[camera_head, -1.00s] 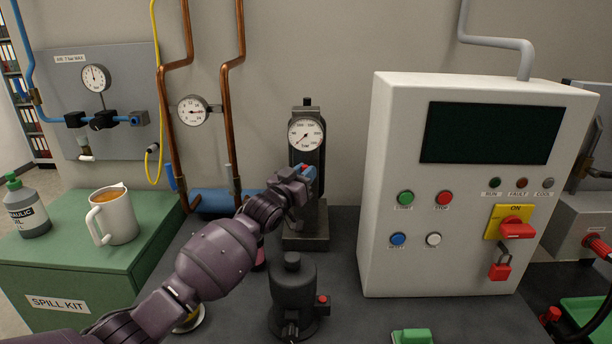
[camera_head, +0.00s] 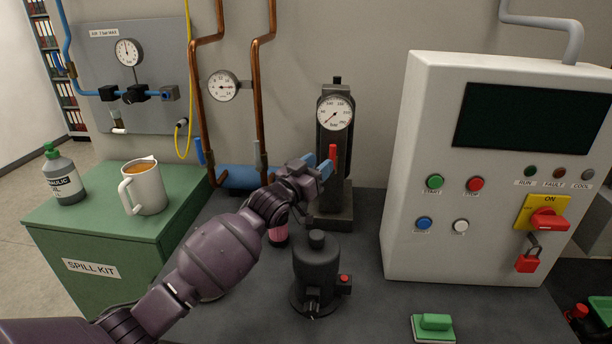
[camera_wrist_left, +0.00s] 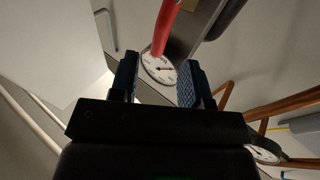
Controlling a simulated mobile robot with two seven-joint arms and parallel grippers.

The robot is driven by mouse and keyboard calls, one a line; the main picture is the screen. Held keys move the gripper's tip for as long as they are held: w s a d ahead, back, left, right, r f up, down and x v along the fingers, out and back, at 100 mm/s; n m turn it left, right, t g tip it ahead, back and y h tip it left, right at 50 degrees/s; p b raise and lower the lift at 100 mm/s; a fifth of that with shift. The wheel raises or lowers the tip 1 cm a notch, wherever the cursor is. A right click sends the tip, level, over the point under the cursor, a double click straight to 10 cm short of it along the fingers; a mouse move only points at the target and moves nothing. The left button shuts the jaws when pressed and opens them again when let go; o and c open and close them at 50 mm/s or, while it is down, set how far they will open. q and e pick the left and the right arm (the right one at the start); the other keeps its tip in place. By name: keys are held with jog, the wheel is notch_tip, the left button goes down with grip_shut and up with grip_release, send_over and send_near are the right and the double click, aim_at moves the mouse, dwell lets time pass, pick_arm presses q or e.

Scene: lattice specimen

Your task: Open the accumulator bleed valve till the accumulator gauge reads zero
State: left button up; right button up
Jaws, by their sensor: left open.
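The accumulator (camera_head: 325,185) is a dark upright cylinder on a block at the bench's back. Its round white gauge (camera_head: 335,113) faces me; the needle points to the lower left, too small to read exactly. A red lever (camera_head: 333,155), apparently the bleed valve handle, stands upright below the gauge. My left gripper (camera_head: 321,171) is open and empty, just below and left of the lever. In the left wrist view the red lever (camera_wrist_left: 166,25) lies beyond the open fingers (camera_wrist_left: 160,80), with the gauge (camera_wrist_left: 160,69) seen between them. My right gripper is out of view.
A dark pump-like unit (camera_head: 316,265) stands in front of the accumulator. The white control cabinet (camera_head: 400,240) is close on the right. Copper pipes (camera_head: 266,95) run up behind on the left. A mug (camera_head: 146,190) stands on the green spill kit (camera_head: 100,235).

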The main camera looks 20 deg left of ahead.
pick_arm(q)
jog(key=v, duration=0.4)
jog(key=shift+s+a, duration=0.15)
jog(key=shift+s, duration=0.25)
jog(key=shift+f, duration=0.1)
